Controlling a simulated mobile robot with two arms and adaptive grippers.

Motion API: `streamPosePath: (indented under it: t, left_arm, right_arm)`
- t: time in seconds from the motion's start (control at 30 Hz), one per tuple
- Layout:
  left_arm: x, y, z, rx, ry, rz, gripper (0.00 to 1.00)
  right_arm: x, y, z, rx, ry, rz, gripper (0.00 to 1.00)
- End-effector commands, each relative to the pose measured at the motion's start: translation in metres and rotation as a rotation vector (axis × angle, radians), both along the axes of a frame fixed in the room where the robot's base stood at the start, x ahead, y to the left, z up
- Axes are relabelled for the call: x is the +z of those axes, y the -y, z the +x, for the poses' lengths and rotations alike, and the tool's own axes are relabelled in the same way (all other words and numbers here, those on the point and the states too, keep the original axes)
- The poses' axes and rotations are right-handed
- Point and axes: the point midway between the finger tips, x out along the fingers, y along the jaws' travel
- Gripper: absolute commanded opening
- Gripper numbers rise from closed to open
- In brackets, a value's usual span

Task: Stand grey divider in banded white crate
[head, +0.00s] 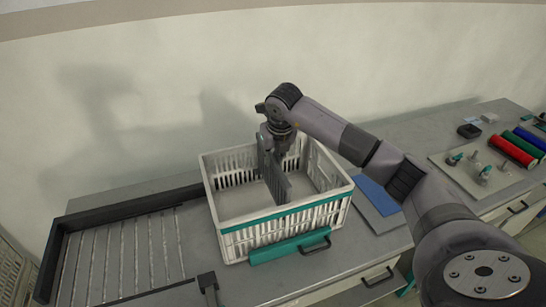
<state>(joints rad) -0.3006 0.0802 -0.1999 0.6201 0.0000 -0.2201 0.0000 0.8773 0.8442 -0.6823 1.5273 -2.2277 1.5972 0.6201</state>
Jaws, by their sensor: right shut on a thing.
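The white crate (226,238) stands on the workbench in the middle of the head view. It has slotted walls and a teal band (285,216) along its front wall. The grey divider (276,182) is a slotted plate, upright inside the crate, running from the back toward the front. My right gripper (267,146) points down at the crate's back wall and is shut on the divider's top rear part. Whether the divider's lower edge touches the crate floor is hard to tell. My left gripper is not in view.
A black-edged tray with slats (125,255) lies left of the crate. A teal bar with a dark handle (290,248) is in front of it. A blue sheet (376,196) lies to the right. Red (511,151), green and blue rolls and metal parts sit far right. A wall is behind.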

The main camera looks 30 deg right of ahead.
Motion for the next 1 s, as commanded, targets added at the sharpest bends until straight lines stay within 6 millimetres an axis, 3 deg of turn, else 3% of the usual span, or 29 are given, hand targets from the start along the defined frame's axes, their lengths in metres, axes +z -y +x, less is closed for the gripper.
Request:
streamPosePath:
  t: [0.27,0.8,1.0]
  left_arm:
    - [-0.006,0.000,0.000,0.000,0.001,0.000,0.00]
    - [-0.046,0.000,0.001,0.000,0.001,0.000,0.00]
    - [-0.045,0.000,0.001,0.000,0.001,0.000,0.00]
  right_arm:
    - [-0.007,0.000,0.000,0.000,0.000,0.000,0.00]
    - [-0.059,0.000,0.000,-0.001,0.000,0.000,0.00]
    - [-0.059,0.000,0.000,-0.001,0.000,0.000,0.00]
